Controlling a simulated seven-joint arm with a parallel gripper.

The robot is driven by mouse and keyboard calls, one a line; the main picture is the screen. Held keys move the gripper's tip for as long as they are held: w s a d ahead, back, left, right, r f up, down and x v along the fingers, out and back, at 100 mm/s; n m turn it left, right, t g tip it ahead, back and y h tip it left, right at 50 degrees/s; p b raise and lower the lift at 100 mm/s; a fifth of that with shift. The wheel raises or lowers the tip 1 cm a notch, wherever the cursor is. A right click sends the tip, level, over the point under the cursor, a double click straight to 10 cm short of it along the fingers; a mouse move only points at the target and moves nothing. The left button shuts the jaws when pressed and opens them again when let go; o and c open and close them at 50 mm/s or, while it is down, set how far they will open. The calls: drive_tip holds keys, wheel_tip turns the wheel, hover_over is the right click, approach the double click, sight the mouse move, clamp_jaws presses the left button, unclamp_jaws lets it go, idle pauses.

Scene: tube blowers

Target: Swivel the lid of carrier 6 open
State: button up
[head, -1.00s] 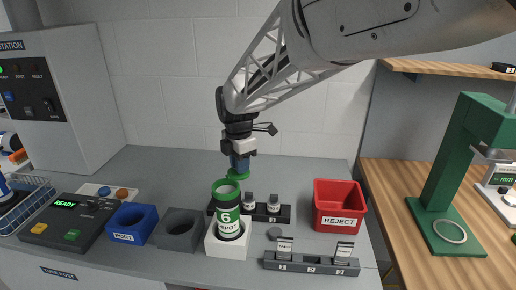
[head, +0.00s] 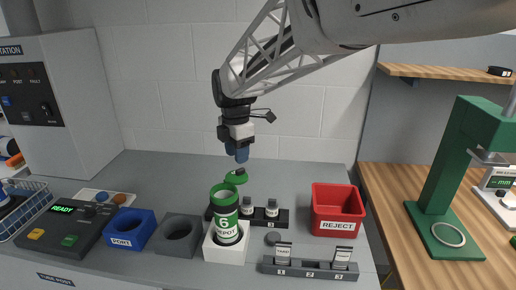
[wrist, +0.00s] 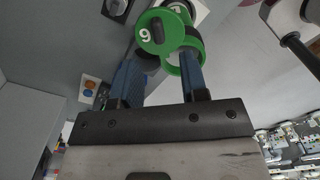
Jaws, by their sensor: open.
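Carrier 6 (head: 226,222) is a dark cylinder with green bands and a "6 DEPOT" label, upright in a white block. Its green lid (head: 236,177) is swung aside behind the top rim, so the mouth shows open. In the wrist view the lid (wrist: 153,38) is a green disc with a "6" and a dark knob, beyond my fingertips. My gripper (head: 241,156) is open and empty, above the lid and apart from it. Its two blue fingers also show in the wrist view (wrist: 158,75).
A blue PORT block (head: 131,228) and a grey holder (head: 178,236) stand left of the carrier. A black rack (head: 272,224) with small vials is behind it. A numbered grey rack (head: 310,269) and a red REJECT bin (head: 338,212) are to the right.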

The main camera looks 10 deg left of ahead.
drive_tip(key=shift+r, duration=1.25)
drive_tip(key=s+d+m+t, duration=0.1)
drive_tip(key=s+d+m, duration=0.55)
drive_tip(key=d, duration=0.35)
drive_tip(key=s+d+m, duration=0.6)
drive_tip(key=d+m, duration=0.1)
drive_tip(key=d, duration=0.4)
drive_tip(key=s+d+f+m, duration=0.2)
drive_tip(key=s+d+m, duration=0.3)
drive_tip(key=s, duration=0.3)
drive_tip(key=s+d+f+m+t, duration=0.1)
drive_tip(key=s+d+f+m, duration=0.2)
drive_tip(key=s+d+m, duration=0.3)
drive_tip(key=s+m, duration=0.2)
drive_tip(key=s, duration=0.1)
drive_tip(key=shift+s+d+f+t, duration=0.15)
drive_tip(key=shift+d+f+t, duration=0.1)
drive_tip(key=shift+f+t, duration=0.05)
